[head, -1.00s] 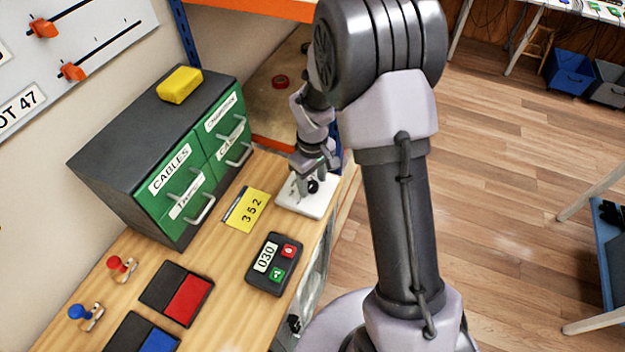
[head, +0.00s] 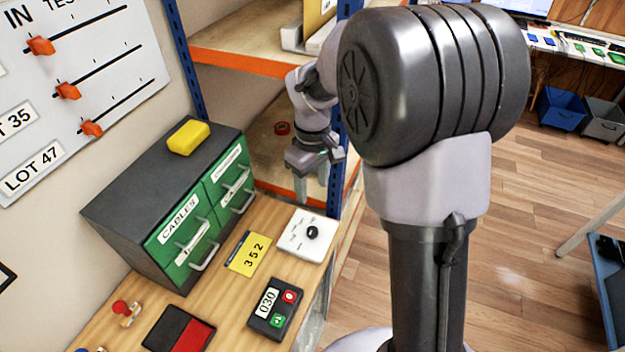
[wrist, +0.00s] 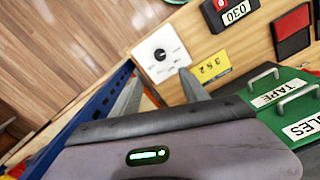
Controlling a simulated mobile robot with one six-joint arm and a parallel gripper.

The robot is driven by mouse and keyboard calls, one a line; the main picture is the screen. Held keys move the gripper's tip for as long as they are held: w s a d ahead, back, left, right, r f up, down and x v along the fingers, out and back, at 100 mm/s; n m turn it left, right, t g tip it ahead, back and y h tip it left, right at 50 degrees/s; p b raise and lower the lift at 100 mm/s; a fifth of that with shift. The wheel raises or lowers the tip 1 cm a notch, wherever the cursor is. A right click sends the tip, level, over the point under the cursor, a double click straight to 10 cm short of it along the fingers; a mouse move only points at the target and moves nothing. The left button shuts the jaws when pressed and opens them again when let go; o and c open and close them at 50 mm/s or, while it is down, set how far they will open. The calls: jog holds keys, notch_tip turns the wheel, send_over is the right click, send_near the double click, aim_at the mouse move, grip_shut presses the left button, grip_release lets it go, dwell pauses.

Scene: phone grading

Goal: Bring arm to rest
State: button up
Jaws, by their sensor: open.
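My gripper (head: 312,180) is open and empty, raised above the back right end of the wooden bench in the head view. Its two fingers also show in the wrist view (wrist: 160,95), apart with nothing between them. Beyond the fingertips, a white plate with a black knob (wrist: 160,52) lies on the bench. In the head view the white plate (head: 296,242) lies below my gripper, apart from it. My upper arm covers part of the right side of the head view.
A green-fronted drawer cabinet (head: 130,208) with a yellow block (head: 188,137) on top stands left of my gripper. A shelf with an orange beam (head: 240,62) and blue posts rises behind it. A yellow 352 card (head: 250,262) and a 030 keypad (head: 260,321) lie on the bench.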

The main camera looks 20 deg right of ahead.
dwell(0.4)
jog(key=s+a+m+t+y+b, duration=0.1)
jog(key=s+a+m+t+b, duration=0.2)
jog(key=s, duration=0.7)
jog(key=s+a+m+t+y+b, duration=0.1)
jog(key=s+a+m+t+b, duration=0.1)
jog(key=s+m+b, duration=0.4)
jog(key=s+a+b, duration=0.1)
jog(key=s+b, duration=0.3)
jog(key=s, duration=0.1)
jog(key=shift+s+a+f+m+t+b, duration=0.25)
jog(key=shift+s+f+m+t+b, duration=0.05)
jog(key=shift+m+t+b, duration=0.1)
